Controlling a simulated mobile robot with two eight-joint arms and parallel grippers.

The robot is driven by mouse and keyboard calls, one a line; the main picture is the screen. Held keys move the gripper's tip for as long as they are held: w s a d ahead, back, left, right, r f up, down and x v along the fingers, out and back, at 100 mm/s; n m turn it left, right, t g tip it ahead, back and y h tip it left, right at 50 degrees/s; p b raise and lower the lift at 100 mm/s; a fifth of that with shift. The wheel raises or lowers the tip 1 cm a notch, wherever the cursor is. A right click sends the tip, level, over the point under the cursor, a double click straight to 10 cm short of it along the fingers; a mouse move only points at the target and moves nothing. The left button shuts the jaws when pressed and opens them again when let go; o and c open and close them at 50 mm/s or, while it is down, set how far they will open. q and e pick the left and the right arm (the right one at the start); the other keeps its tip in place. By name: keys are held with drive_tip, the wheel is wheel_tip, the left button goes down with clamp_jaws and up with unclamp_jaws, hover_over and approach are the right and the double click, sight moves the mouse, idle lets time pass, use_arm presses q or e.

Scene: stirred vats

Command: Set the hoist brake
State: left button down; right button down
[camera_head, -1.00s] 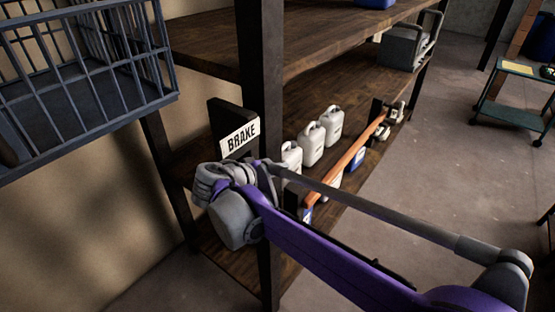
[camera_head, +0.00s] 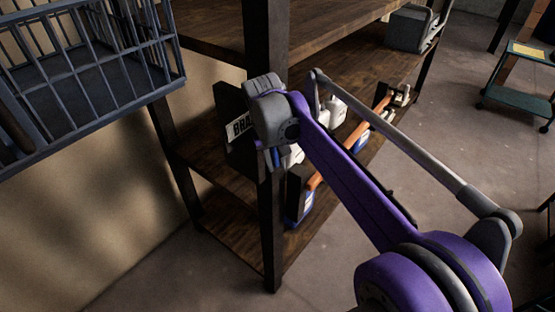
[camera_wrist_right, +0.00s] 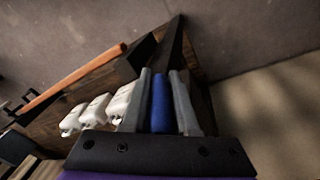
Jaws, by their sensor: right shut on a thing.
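The BRAKE sign (camera_head: 238,127) is on a dark upright plate (camera_head: 232,103) by the shelf post, partly covered by my right wrist. My right gripper (camera_wrist_right: 162,74) is shut on a blue handle (camera_wrist_right: 160,105), which stands between its two grey fingers in the right wrist view. A bit of blue (camera_head: 276,157) also shows below my wrist in the head view. The fingers are mostly hidden there, and I cannot see how the handle joins the brake. My left gripper is not in view.
A dark post (camera_head: 268,215) carries wooden shelves (camera_head: 222,218) close to my right wrist. White jugs (camera_wrist_right: 95,112) and an orange-brown bar (camera_wrist_right: 75,77) lie beyond it. A barred cage (camera_head: 95,75) hangs at the upper left. A green cart (camera_head: 515,98) stands far right on open floor.

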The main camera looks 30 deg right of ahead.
drive_tip(key=shift+s+a+g+y, duration=0.15)
drive_tip(key=shift+g+y, duration=0.25)
drive_tip(key=shift+y, duration=0.5)
drive_tip(key=shift+a, duration=0.1)
drive_tip(key=c, duration=0.7)
unclamp_jaws()
wheel_tip(320, 180, up, 11)
drive_tip(key=shift+f, duration=0.1)
drive_tip(key=shift+f, duration=0.1)
